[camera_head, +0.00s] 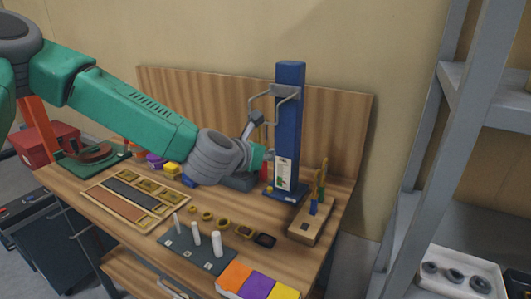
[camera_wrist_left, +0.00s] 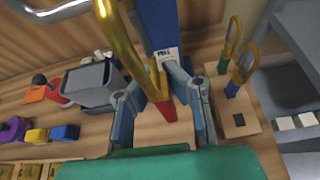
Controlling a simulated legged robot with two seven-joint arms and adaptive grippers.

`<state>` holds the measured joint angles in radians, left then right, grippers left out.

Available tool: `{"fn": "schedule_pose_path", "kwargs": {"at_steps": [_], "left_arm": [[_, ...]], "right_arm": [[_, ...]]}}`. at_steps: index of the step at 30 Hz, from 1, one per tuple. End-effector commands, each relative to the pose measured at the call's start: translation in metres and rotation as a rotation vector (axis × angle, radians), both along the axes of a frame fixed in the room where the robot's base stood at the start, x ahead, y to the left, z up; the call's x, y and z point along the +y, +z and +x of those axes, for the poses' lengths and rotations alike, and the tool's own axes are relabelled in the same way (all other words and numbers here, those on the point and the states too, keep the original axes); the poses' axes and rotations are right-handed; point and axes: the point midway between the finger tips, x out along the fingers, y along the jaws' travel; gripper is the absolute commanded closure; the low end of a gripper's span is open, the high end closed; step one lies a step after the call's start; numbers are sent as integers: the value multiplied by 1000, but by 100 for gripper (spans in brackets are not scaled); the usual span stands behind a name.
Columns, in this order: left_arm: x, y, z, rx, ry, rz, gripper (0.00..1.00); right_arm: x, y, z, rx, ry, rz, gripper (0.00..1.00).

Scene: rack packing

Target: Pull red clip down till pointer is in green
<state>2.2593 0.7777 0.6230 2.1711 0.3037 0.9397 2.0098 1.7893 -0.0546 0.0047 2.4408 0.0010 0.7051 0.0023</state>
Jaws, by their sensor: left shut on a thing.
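A blue upright post (camera_head: 288,110) stands at the back right of the workbench, with a grey bracket near its top. A white label (camera_head: 283,175) with a small green mark is low on its front. My left gripper (camera_head: 266,157) is beside the post's left side, just above the label's height. In the left wrist view, its fingers (camera_wrist_left: 165,104) are shut on the red clip (camera_wrist_left: 168,111), at the lower end of a gold curved rod (camera_wrist_left: 122,40). The pointer's position on the label cannot be made out. My right gripper is not in view.
A wooden block with gold-handled tools (camera_head: 311,224) stands right of the post. A sorting tray (camera_head: 112,211), several small rings, a grey peg plate (camera_head: 177,262) and coloured boxes (camera_head: 257,286) lie in front. A metal shelf (camera_head: 425,150) stands at the right.

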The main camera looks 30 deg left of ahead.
Motion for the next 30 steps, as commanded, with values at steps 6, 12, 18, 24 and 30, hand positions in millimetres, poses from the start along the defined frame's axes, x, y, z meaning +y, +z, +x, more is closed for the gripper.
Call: {"fn": "schedule_pose_path", "kwargs": {"at_steps": [6,12,18,24,30], "left_arm": [[0,0,-1,8,0,-1,100],[0,5,-1,7,0,-1,100],[1,8,-1,5,0,-1,100],[1,8,-1,4,1,0,79],[0,9,-1,2,0,-1,68]], "right_arm": [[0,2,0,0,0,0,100],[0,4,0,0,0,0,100],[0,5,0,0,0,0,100],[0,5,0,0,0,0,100],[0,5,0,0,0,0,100]]}}
